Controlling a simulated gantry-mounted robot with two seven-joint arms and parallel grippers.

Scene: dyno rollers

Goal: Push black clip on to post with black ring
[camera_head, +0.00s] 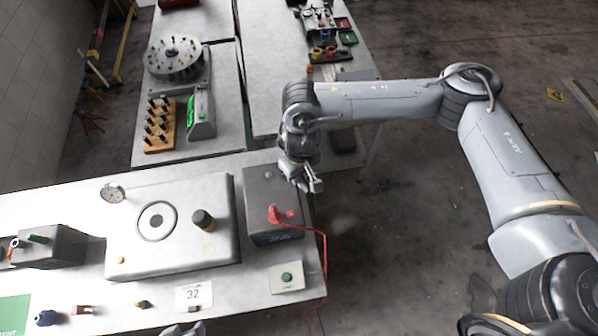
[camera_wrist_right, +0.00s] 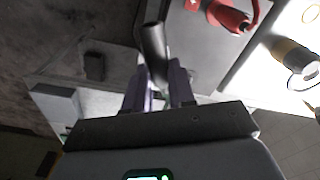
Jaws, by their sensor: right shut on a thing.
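My right gripper (camera_head: 312,186) is beside the right edge of the dark grey box (camera_head: 258,190). In the right wrist view, my right gripper (camera_wrist_right: 158,88) is shut on a dark cylindrical piece (camera_wrist_right: 154,45), apparently the black clip, which sticks out past the fingertips. A red clip (camera_head: 274,214) with a red cable sits on the box; it also shows in the right wrist view (camera_wrist_right: 228,16). A faint round spot (camera_head: 268,174) is on the box top; I cannot tell whether it is the post with the black ring. A grey shape at the bottom edge may be my left gripper (camera_head: 196,329).
A light panel (camera_head: 185,255) with a black knob (camera_head: 203,220) stands left of the box. A green button plate (camera_head: 287,278) lies in front of the box. The red cable (camera_head: 325,265) hangs over the table's right edge. Open floor lies to the right.

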